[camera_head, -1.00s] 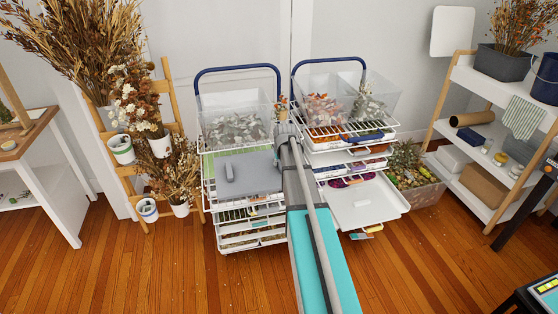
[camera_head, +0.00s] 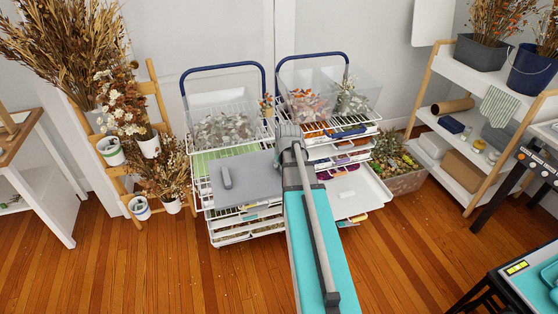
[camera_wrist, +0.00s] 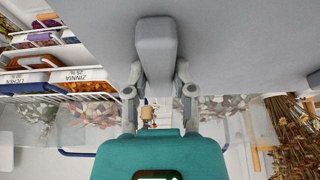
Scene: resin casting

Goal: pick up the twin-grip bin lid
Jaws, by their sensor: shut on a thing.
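The twin-grip bin lid is a flat grey panel (camera_head: 250,185) in front of the left trolley's middle shelves in the head view. In the wrist view the lid's underlying panel (camera_wrist: 250,40) fills the upper part. My gripper (camera_wrist: 158,75) is shut on the other grip (camera_wrist: 156,45), a finger on each side.
Two wire trolleys stand behind, with clear bins (camera_head: 225,122) of dried flowers on top. A white tray (camera_head: 350,195) juts out at right. A wooden plant stand (camera_head: 158,90) is at left and a white shelf unit (camera_head: 440,125) at right. The wood floor in front is clear.

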